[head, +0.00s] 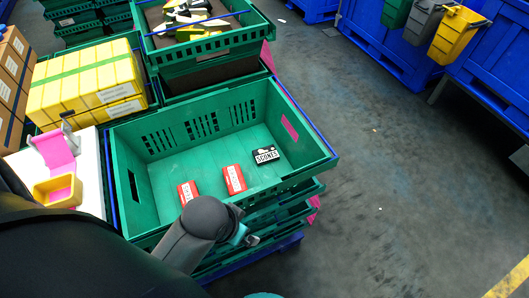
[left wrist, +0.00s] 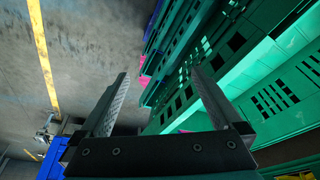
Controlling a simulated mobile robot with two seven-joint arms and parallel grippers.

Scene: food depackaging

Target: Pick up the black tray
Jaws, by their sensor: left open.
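A small black package with white lettering (head: 265,155) lies flat inside the green crate (head: 160,130), toward its right side. It is the only black package in that crate; I cannot tell whether it is a tray. My left gripper (left wrist: 158,72) is open and empty in the left wrist view, its two fingers wide apart. In the head view, my grey left arm reaches over the crate's near rim, and the gripper end (head: 248,239) is mostly hidden. It is outside the crate's near side, apart from the black package. My right gripper is not in view.
Two red packages (head: 234,179) (head: 188,193) lie in the same crate. Behind it stands another crate (head: 163,56) with assorted packs. Yellow boxes (head: 85,85) and a white surface with a yellow container (head: 58,190) are at left.

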